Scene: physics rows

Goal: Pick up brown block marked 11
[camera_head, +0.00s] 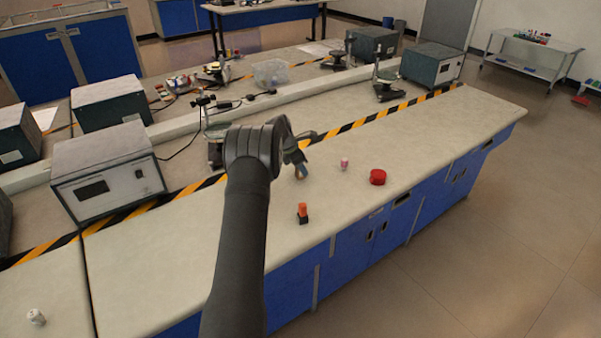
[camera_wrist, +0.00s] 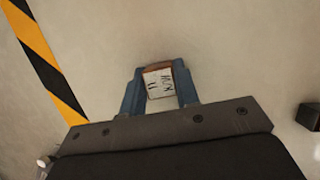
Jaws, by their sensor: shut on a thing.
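The brown block marked 11 (camera_wrist: 158,82) sits between the two blue fingers of my gripper (camera_wrist: 160,92) in the wrist view. Its pale marked face, with dark writing, is turned to the wrist camera, and a brown edge shows at its far side. The fingers are shut on its left and right sides. In the head view my gripper (camera_head: 301,174) is low over the bench, and only a little brown of the block shows there. Whether the block touches the bench I cannot tell.
On the bench (camera_head: 400,140), a red round object (camera_head: 377,177) and a small pink-and-white item (camera_head: 344,164) are right of my gripper. An orange-and-black object (camera_head: 303,213) stands nearer the front edge. Striped tape (camera_head: 372,118) runs behind. A white item (camera_head: 36,317) is far left.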

